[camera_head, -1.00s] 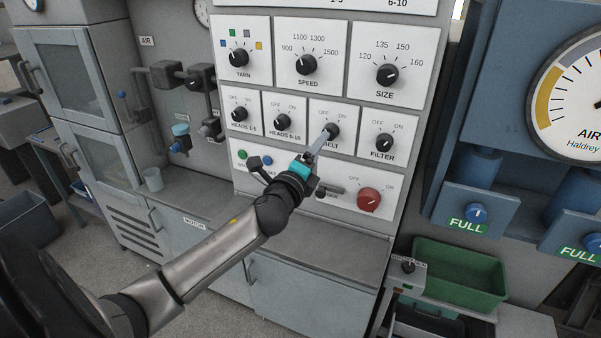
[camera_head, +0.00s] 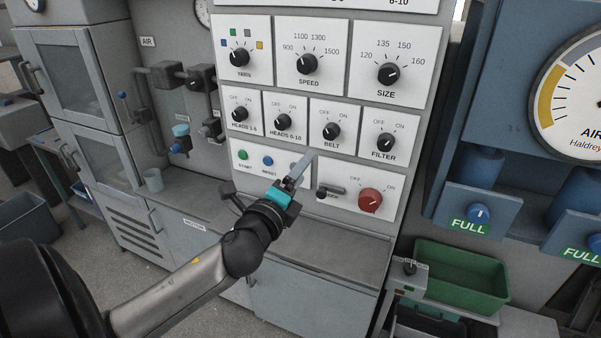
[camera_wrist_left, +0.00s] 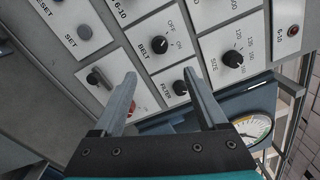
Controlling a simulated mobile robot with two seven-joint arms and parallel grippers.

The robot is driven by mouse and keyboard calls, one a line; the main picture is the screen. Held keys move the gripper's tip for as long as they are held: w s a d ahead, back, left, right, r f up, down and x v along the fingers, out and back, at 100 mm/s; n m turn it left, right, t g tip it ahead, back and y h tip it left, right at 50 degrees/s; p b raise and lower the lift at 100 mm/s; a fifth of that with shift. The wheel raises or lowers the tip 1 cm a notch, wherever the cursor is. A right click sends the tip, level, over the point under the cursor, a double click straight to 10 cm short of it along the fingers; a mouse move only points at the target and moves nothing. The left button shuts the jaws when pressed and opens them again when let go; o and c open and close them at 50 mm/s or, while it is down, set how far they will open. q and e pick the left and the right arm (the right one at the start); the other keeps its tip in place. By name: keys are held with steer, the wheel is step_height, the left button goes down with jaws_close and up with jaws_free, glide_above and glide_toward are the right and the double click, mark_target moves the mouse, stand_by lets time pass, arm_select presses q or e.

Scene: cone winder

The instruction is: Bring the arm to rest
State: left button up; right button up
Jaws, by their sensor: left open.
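My left gripper (camera_head: 300,172) is open and empty, in front of the lower part of the control panel (camera_head: 300,88). Its fingertips hide part of the button row. The belt knob (camera_head: 332,131) is just above and to the right of the fingertips, apart from them. In the left wrist view the two fingers (camera_wrist_left: 159,88) are spread wide, with the belt knob (camera_wrist_left: 159,45) and the filter knob (camera_wrist_left: 180,88) beyond them and nothing between them. My right gripper is in neither view.
A red knob (camera_head: 370,200) and a small black lever (camera_head: 330,190) sit right of the gripper. A grey ledge (camera_head: 330,245) runs below the panel. A green bin (camera_head: 460,275) stands at the lower right.

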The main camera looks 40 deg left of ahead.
arm_select(q)
steer(key=shift+f, duration=0.1)
step_height(320, 180, down, 23)
steer(key=s+a+n+g+b, duration=0.2)
steer(key=n+g+b, duration=0.2)
steer(key=g, duration=0.1)
steer(key=s+d+f+n+g+b, duration=0.1)
steer(key=s+f+n, duration=0.15)
steer(key=f, duration=0.55)
steer(key=s+d+f+n+g+h+b, duration=0.1)
steer(key=s+f+g+b, duration=0.1)
steer(key=s+f, duration=0.35)
steer(key=s+d+f+n+g+b, duration=0.1)
steer(key=s+f+n, duration=0.1)
steer(key=f, duration=0.8)
steer(key=s+d+f+n+g+h+b, duration=0.1)
steer(key=s+d+f+n+g+b, duration=0.2)
steer(key=s+f, duration=0.9)
steer(key=s+d+f+n+g+h+b, duration=0.1)
steer(key=s+d+f+n+g+b, duration=0.3)
steer(key=s+d+f, duration=0.6)
steer(key=s+f+g, duration=0.1)
steer(key=s+f, duration=0.1)
steer(key=s, duration=0.5)
steer(key=shift+s+d+f+n+h, duration=0.15)
steer(key=shift+d+f+n+h, duration=0.05)
steer(key=shift+f+n+h, duration=0.2)
